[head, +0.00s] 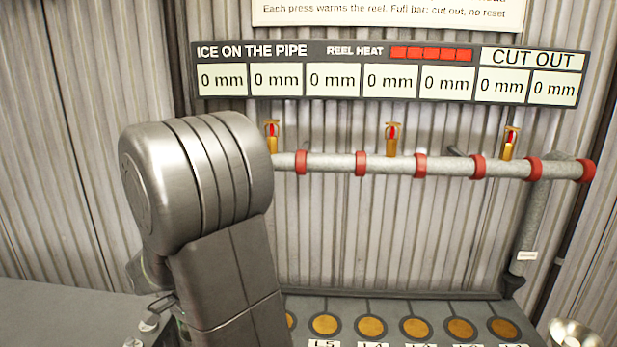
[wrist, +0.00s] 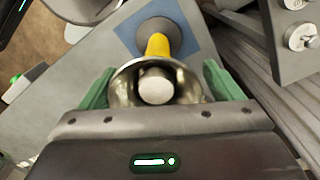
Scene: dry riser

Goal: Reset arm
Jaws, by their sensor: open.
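In the wrist view my gripper (wrist: 160,86) is open, its two green fingers apart. Between and just beyond them is a shiny metal bell-shaped thing (wrist: 126,88) with a pale round centre and a yellow neck (wrist: 157,46). It stands over a blue square (wrist: 190,38) on a grey surface; I cannot tell whether the fingers touch it. In the head view my bent arm (head: 200,190) fills the left middle, and my gripper is not visible there.
A wall panel (head: 330,50) reads 0 mm in every window, with a full red REEL HEAT bar (head: 431,54) and CUT OUT. Below runs a grey pipe (head: 390,164) with red couplings. Several brass discs (head: 417,328) line the bench. A metal bowl shape (head: 570,333) is at lower right.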

